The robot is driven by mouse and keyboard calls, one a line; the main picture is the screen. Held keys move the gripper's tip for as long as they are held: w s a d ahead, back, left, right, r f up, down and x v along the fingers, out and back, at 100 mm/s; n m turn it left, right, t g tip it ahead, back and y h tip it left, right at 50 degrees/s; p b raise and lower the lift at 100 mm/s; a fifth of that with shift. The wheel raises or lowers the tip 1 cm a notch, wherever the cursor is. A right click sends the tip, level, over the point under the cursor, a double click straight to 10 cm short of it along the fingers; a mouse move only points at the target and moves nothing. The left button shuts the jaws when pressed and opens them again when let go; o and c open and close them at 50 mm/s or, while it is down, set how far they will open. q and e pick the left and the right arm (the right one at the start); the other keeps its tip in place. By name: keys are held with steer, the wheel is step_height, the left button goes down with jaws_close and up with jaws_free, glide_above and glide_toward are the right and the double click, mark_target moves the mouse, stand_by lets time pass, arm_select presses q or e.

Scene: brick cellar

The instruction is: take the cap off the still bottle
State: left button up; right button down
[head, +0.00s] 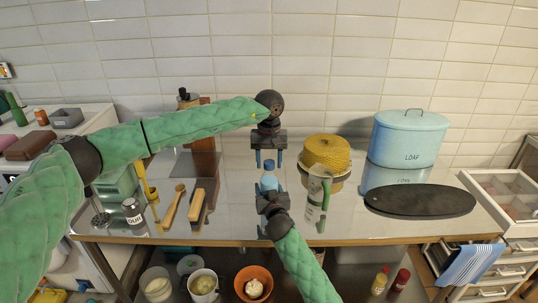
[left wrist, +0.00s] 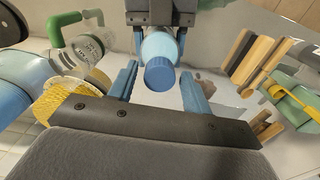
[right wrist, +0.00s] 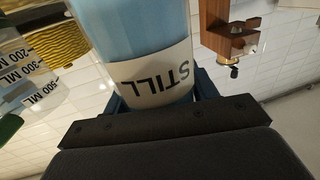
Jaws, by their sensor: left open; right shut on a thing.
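The still bottle (head: 269,182) is light blue and stands upright over the steel worktop, with a darker blue cap (head: 269,164) on top. Its white STILL label (right wrist: 158,80) shows in the right wrist view. My right gripper (head: 270,196) is shut around the bottle's body from the front. My left gripper (head: 269,161) points down above the bottle, its fingers open. In the left wrist view the cap (left wrist: 160,75) lies between the two open blue fingers, with a gap on each side. Whether the bottle's base touches the worktop is hidden.
Close right of the bottle stand a measuring jug with a green handle (head: 317,194) and a yellow woven dome (head: 327,149). A blue LOAF bin (head: 405,138) and a dark oval board (head: 420,201) are farther right. Brushes (head: 173,207) and a lettered jar (head: 134,214) are left.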

arm_select(q)
jaws_close()
stand_by(0.4)
